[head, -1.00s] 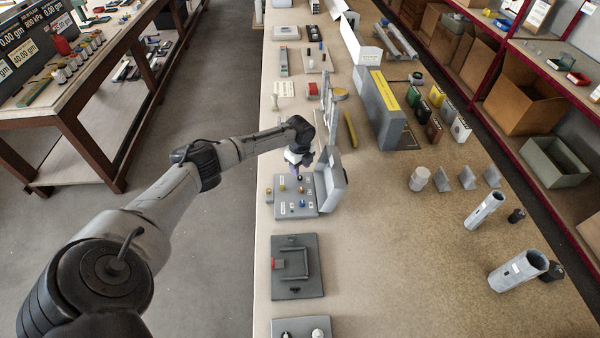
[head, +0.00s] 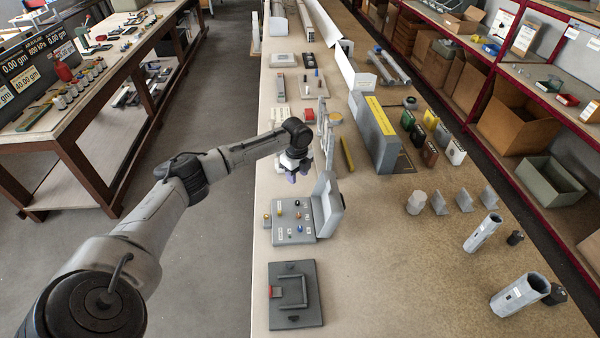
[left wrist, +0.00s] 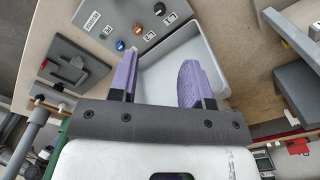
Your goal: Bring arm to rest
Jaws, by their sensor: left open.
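My left arm comes in from the left in the head view. Its gripper (head: 291,172) is above the bench, just behind the grey control box (head: 295,224) with coloured knobs and a raised lid. In the left wrist view the two purple fingers of the left gripper (left wrist: 160,80) stand apart with nothing between them. Past them show the knob panel (left wrist: 118,22) and the pale inside of the lid (left wrist: 160,72). My right gripper is in neither view.
A dark plate with a raised frame (head: 295,296) lies nearer on the bench. A grey block with a yellow strip (head: 375,138) and coloured binders (head: 432,135) stand farther back. The bench middle (head: 390,270) is clear.

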